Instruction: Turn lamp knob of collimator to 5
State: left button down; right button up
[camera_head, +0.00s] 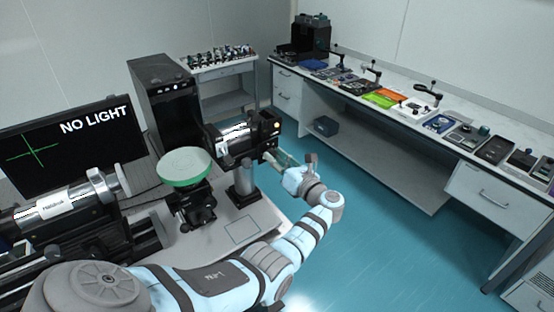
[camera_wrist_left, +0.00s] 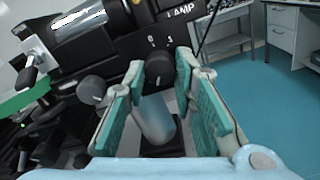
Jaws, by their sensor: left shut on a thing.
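The collimator (camera_head: 238,138) is a black and silver tube on a post at the right end of the optical table. In the left wrist view its black lamp knob (camera_wrist_left: 158,70) sits below white scale marks and a "LAMP" label. A 0 and a 1 can be made out there; the knob's exact setting is too small to read. My left gripper (camera_head: 277,158) is at the collimator's right end. In the left wrist view its teal-padded fingers (camera_wrist_left: 161,74) stand on both sides of the knob and are shut on it. My right gripper is not in view.
A monitor (camera_head: 70,148) reads "NO LIGHT" beside a green cross. A green-rimmed round plate (camera_head: 184,167) stands left of the collimator. A second black and silver tube (camera_head: 68,203) lies at left. A long side bench (camera_head: 405,117) holds several items. The blue floor at right is clear.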

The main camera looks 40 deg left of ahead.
pick_arm(q)
jog(key=shift+m, duration=1.2)
jog(key=shift+r, duration=0.1)
jog(key=c, duration=1.3)
grip_release()
jog(key=v, duration=1.2)
jog(key=shift+a, duration=0.1)
